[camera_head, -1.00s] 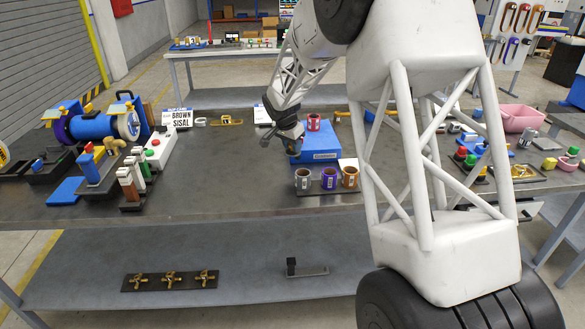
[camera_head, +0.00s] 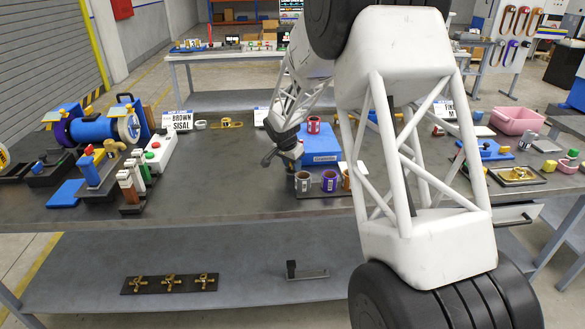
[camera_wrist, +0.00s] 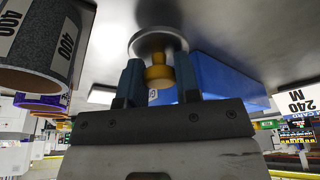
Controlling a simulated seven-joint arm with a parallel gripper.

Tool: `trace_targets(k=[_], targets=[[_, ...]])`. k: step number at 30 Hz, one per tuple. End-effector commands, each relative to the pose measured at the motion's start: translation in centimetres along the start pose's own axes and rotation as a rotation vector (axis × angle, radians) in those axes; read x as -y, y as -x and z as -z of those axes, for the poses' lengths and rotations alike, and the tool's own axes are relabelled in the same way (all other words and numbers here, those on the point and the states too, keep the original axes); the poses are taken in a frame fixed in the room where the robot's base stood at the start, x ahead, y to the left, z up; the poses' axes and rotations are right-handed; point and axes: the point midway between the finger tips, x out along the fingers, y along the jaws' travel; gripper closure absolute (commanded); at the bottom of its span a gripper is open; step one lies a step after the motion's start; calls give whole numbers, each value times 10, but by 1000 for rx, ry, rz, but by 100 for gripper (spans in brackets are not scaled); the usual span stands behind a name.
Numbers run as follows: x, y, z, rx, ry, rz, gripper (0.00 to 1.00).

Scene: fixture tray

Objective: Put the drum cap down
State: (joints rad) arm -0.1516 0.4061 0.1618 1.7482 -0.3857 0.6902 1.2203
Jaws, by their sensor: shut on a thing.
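The drum cap (camera_wrist: 150,40) shows in the wrist view as a round silvery disc with a brass-coloured knob. My gripper (camera_wrist: 158,78) is shut on the knob, one dark finger on each side. The disc faces away from the palm, toward the grey worktop. I cannot tell whether it touches the worktop. In the head view my gripper (camera_head: 291,163) is low over the table, just left of the blue box and behind the small rolls; the cap is too small there to make out.
A blue box (camera_head: 320,143) with a red roll on it stands right of my gripper. Several rolls, one grey (camera_head: 303,182) and one purple (camera_head: 329,181), stand close in front. A blue drum (camera_head: 92,129) on a stand is far left. Worktop (camera_head: 225,165) left of my gripper is clear.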

Motion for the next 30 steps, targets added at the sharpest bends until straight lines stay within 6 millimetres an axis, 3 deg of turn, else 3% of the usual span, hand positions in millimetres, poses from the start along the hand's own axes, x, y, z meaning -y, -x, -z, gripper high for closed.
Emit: trace_targets(k=[6, 19, 20, 24, 30], targets=[[0, -16, -5, 0, -1, 0, 93], [0, -19, -6, -1, 0, 1, 93], [0, -20, -6, -1, 0, 1, 68], [0, -19, -6, -1, 0, 1, 47], [0, -19, -6, -1, 0, 1, 44]])
